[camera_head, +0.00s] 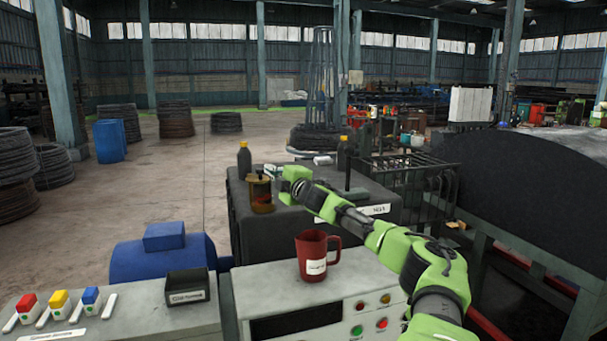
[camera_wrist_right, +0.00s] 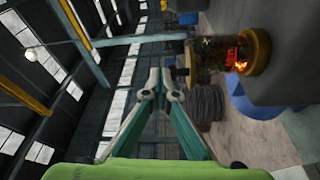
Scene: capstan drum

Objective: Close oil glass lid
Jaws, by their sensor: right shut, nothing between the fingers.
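The oil glass (camera_head: 262,197) is a small amber cylinder with brass-coloured ends. It stands at the front left of the dark machine housing. In the right wrist view it lies sideways at the upper right (camera_wrist_right: 222,52), its base towards the right. A small dark part is at its top end; I cannot clearly tell how the lid sits. My right gripper (camera_head: 281,172) is just right of the glass top in the head view. In the wrist view its green fingers (camera_wrist_right: 158,84) meet at the tips, with nothing between them. My left gripper is not in view.
A red jug (camera_head: 312,260) stands on the white control cabinet in front. Dark bottles with yellow caps (camera_head: 244,160) stand behind the glass. A blue motor (camera_head: 160,258) is at left. A wire cage (camera_head: 425,190) and the large dark drum (camera_head: 520,190) are at right.

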